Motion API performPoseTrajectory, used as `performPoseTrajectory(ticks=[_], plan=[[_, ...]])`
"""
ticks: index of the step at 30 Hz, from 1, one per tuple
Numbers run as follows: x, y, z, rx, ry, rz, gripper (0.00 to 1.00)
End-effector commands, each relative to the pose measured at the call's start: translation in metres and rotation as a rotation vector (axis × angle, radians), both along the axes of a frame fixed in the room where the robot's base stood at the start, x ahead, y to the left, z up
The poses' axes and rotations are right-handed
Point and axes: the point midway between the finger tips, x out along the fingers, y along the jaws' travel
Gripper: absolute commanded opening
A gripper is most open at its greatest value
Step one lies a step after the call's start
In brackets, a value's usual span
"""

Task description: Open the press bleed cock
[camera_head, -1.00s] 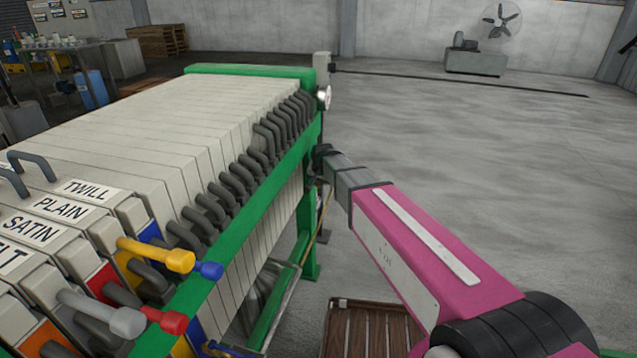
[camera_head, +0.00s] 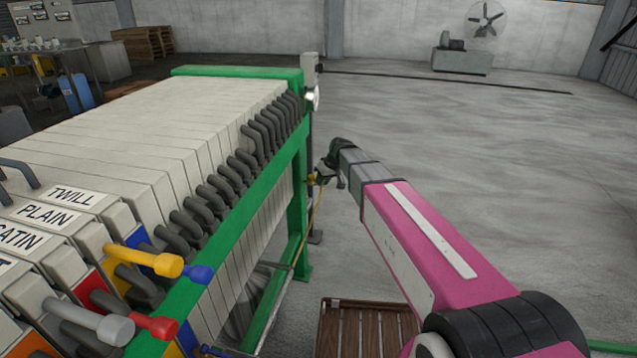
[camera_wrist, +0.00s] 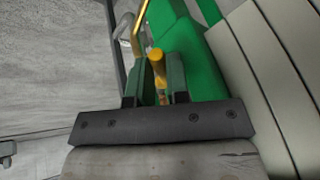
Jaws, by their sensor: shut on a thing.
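My gripper (camera_wrist: 161,75) has two green fingers and is shut on a small yellow handle (camera_wrist: 157,54), which shows between them in the wrist view. I take this handle to be the press bleed cock. A thin brass pipe (camera_wrist: 139,25) runs up beside it. In the head view my gripper (camera_head: 321,174) is beyond the far end of my pink arm, just right of the green press frame (camera_head: 299,215). A bit of yellow shows at the fingertips there. The fingers hide most of the cock's body, and I cannot tell how far the handle is turned.
The press's pale plates (camera_head: 190,120) and dark curved handles (camera_head: 243,165) fill the left. Yellow, blue, red and grey levers (camera_head: 155,260) stick out near me. A slatted wooden grate (camera_head: 367,328) lies below my arm. The floor at right is clear.

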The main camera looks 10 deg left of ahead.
Motion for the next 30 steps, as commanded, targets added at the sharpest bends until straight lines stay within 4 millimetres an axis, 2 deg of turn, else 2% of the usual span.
performPoseTrajectory(ticks=[15, 22, 30], plan=[[0.028, -0.015, 0.000, -0.002, 0.000, 0.438, 0.00], [0.034, -0.017, 0.000, -0.002, -0.001, 0.551, 0.00], [0.037, -0.018, 0.000, -0.002, -0.001, 0.605, 0.00]])
